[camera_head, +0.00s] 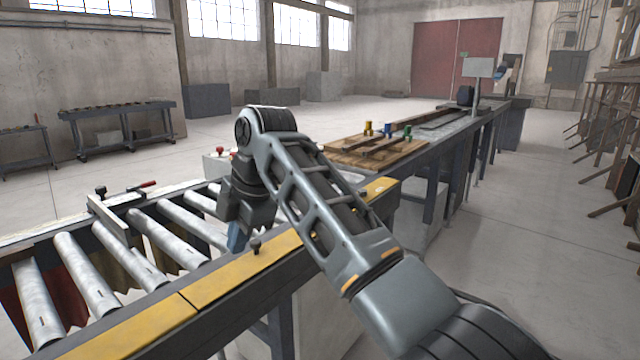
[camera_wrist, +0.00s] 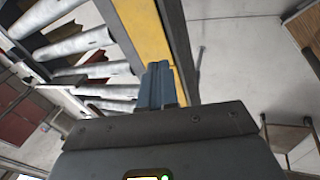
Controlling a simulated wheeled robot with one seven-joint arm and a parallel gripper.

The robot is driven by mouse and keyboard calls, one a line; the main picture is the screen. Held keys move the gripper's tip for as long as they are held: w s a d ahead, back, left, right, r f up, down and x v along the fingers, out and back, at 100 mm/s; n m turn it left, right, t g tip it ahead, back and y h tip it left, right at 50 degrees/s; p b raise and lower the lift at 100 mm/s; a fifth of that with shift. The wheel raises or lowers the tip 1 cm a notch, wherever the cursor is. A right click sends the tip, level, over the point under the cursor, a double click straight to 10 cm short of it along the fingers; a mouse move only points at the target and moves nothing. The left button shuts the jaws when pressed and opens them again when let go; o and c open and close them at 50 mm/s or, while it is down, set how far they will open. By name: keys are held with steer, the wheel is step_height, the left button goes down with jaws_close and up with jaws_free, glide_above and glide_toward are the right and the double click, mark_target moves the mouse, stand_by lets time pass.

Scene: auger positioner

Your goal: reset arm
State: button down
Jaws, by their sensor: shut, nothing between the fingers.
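My gripper (camera_head: 236,238) hangs over the roller conveyor, with its blue fingers pointing down just behind the yellow front rail. In the wrist view the blue fingers (camera_wrist: 157,84) are together with nothing between them, and they overlap the yellow rail (camera_wrist: 150,40). My arm is bent, with its elbow raised above the conveyor. From the head view I cannot tell whether the fingertips touch a roller or the rail.
The roller conveyor (camera_head: 160,312) fills the lower left, with a clamp-like stop (camera_head: 108,220) across it. A wooden board (camera_head: 350,152) with planks and small coloured parts lies beyond my arm. A bench (camera_head: 118,115) stands back left. The right-hand floor (camera_head: 530,220) is clear.

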steer(key=s+d+f+m+t+y, duration=0.1)
steer(key=s+d+f+m, duration=0.15)
steer(key=f, duration=0.75)
steer(key=s+d+f+m+t+y, duration=0.1)
steer(key=s+f+m, duration=0.3)
steer(key=f, duration=0.6)
steer(key=s+d+f+m+t, duration=0.4)
steer(key=s+d+f+m, duration=0.6)
steer(key=s, duration=0.5)
steer(key=s+d+r+m+t+h, duration=0.1)
steer(key=s+d+m+t+h, duration=0.15)
steer(key=s+d, duration=0.55)
steer(key=s+d+r+m+t+h, duration=0.15)
steer(key=s+d+m, duration=0.25)
steer(key=s+d, duration=0.5)
steer(key=s+d+r+m+t+h, duration=0.1)
steer(key=s+d+r+m, duration=0.1)
steer(key=s+r, duration=0.5)
steer(key=s+d+r+m+t+h, duration=0.1)
steer(key=s+d+r, duration=0.2)
steer(key=s+r, duration=0.4)
steer(key=shift+s+d+r+m+t, duration=0.15)
steer(key=shift+s+r+m+t, duration=0.2)
steer(key=shift+r, duration=0.5)
steer(key=c, duration=1.8)
jaws_free()
steer(key=shift+c, duration=0.2)
